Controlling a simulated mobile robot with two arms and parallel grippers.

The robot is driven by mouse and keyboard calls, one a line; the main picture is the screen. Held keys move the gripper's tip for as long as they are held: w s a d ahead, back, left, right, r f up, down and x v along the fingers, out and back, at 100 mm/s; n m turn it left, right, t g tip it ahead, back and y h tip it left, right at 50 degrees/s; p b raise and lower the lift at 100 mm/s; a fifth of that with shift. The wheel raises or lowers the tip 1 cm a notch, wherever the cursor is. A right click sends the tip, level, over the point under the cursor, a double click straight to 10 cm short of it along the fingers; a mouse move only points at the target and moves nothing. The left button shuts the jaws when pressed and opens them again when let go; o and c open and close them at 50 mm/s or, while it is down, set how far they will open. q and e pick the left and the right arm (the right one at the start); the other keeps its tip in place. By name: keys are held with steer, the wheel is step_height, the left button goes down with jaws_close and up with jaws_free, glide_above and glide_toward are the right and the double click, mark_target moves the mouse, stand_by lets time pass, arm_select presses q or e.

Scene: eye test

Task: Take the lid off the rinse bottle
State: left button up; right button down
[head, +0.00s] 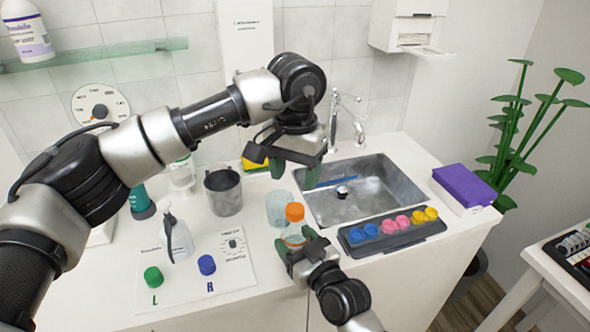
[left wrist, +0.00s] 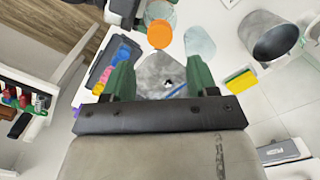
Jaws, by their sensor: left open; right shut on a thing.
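A clear bottle (head: 293,232) with an orange lid (head: 295,212) is at the counter's front, left of the dark tray. The lid is on its top. The orange lid (left wrist: 160,33) and part of the bottle (left wrist: 161,12) also show in the left wrist view. My right gripper (head: 297,243) is shut on the bottle below the lid and hides its lower part. My left gripper (head: 295,172) is open and empty, above and behind the lid, near the sink's left edge. Its green fingers (left wrist: 161,80) are apart in the left wrist view, clear of the lid.
A clear beaker (head: 279,208) stands close to the bottle's left. The sink (head: 385,197) lies behind the dark tray (head: 408,236) of coloured pieces. A metal mug (head: 223,192), a spray-type bottle (head: 177,238) and green and blue caps stand farther left. A purple box (head: 464,186) is at right.

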mark_target(295, 208)
arm_select(q)
step_height(295, 208, down, 8)
steer(key=shift+r, duration=0.1)
stand_by(0.4)
